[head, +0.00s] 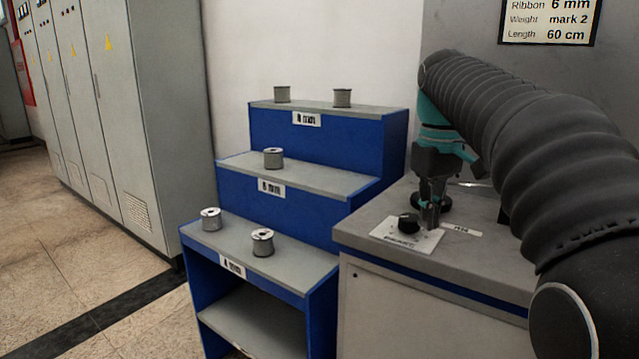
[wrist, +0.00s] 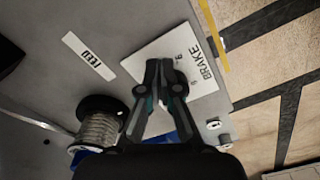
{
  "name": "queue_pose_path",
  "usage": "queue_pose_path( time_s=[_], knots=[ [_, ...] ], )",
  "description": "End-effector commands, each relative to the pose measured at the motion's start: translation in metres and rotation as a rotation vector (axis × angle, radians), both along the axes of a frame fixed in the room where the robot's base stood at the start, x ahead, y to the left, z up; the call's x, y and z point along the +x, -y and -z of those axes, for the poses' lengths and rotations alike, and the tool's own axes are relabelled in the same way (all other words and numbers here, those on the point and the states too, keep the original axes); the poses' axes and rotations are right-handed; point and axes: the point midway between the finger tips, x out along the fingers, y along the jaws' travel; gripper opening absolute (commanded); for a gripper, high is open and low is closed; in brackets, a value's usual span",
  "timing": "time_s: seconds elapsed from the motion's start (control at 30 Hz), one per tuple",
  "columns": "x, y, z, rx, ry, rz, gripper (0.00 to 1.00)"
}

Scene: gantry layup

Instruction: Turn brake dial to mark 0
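The brake dial (head: 408,222) is a black round knob on a white plate (head: 392,234) on top of the grey cabinet. In the wrist view the plate (wrist: 203,88) shows the word BRAKE and small marks; the knob is hidden there behind my fingers. My gripper (head: 431,226) points down just right of the knob in the head view, over the plate's right side. In the wrist view my gripper (wrist: 160,64) has its fingertips together, with nothing seen between them. I cannot tell which mark the dial points to.
Blue stepped shelves (head: 300,240) with several spools stand left of the cabinet. A wall sign (head: 548,20) reads ribbon 6 mm, weight mark 2, length 60 cm.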

Motion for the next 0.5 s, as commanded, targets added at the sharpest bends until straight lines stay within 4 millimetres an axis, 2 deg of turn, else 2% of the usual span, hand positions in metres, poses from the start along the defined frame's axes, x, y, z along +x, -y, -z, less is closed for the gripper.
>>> queue_pose_path(
  time_s=[0.37,0.5],
  knots=[
    [-0.004,0.006,-0.001,0.001,0.003,0.001,0.00],
    [-0.004,0.006,-0.012,0.001,0.004,0.001,0.00]
  ],
)
